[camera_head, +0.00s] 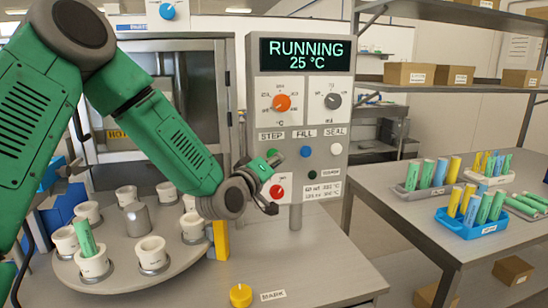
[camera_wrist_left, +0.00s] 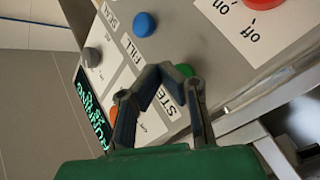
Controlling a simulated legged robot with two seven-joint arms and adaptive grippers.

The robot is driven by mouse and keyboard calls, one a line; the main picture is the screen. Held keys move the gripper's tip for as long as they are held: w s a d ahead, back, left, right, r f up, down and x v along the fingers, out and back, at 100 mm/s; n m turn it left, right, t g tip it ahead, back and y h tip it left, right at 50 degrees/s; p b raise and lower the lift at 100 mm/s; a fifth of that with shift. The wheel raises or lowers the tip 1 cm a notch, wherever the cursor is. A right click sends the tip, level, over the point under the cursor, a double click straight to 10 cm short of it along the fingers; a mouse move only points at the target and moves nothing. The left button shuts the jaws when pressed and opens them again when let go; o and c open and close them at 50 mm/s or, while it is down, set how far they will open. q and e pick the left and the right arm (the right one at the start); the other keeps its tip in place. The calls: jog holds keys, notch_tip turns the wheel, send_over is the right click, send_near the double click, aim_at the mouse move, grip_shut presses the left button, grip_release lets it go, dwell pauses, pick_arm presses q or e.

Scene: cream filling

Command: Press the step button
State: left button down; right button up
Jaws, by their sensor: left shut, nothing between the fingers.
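The control panel (camera_head: 318,120) stands upright with STEP, FILL and SEAL labels. The green step button (camera_head: 272,153) sits under the STEP label and shows small in the left wrist view (camera_wrist_left: 184,70), partly behind my fingers. My left gripper (camera_head: 277,160) is shut and empty, its fingertips at the panel close to the green button. In the left wrist view its fingertips (camera_wrist_left: 166,76) overlap the button's edge; I cannot tell whether they touch it. My right gripper is not in view.
The blue button (camera_head: 305,151), white button (camera_head: 336,149) and red button (camera_head: 277,191) are close by. The display (camera_head: 306,54) reads RUNNING 25 °C. A round carousel (camera_head: 125,275) with several white cups lies below my arm.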

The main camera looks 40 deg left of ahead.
pick_arm(q)
jog(key=s+d, duration=0.3)
jog(key=shift+d, duration=0.35)
dwell(0.7)
